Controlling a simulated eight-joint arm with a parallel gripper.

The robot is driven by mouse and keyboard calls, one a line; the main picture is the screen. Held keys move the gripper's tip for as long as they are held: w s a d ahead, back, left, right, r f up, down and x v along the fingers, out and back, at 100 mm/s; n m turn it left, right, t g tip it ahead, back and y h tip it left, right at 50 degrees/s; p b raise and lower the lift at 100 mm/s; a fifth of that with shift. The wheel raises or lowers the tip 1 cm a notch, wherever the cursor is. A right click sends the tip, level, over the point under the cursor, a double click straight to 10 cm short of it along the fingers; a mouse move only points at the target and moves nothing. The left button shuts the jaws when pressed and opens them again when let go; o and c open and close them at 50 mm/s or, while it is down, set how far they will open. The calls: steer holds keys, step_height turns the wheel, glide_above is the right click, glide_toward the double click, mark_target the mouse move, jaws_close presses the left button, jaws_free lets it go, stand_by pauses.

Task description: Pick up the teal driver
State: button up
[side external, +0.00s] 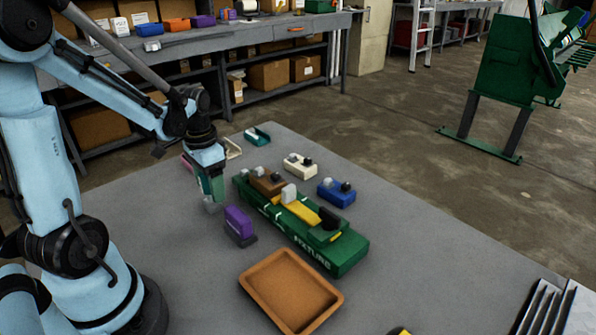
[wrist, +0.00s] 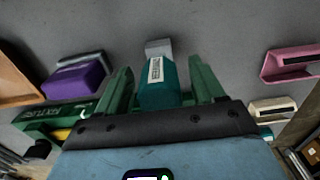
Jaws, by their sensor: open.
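The teal driver (wrist: 161,88), a block with a white label and a grey end, lies on the grey table between my fingers in the wrist view. My gripper (wrist: 163,84) is open, with its green fingers on either side of the driver and a gap visible on both sides. In the side view my gripper (side external: 211,192) is low over the table, left of the green fixture. There the fingers mostly hide the driver, and a grey piece near their tips appears to be its end.
A purple driver (side external: 239,221) stands close by, between my gripper and the orange tray (side external: 258,298). The long green fixture (side external: 346,256) holds brown and yellow pieces. Blue (side external: 337,194) and cream (side external: 297,164) pieces sit behind it. A pink holder (wrist: 288,64) lies right in the wrist view.

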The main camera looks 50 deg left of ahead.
steer(key=shift+f, duration=0.65)
steer(key=c, duration=1.2)
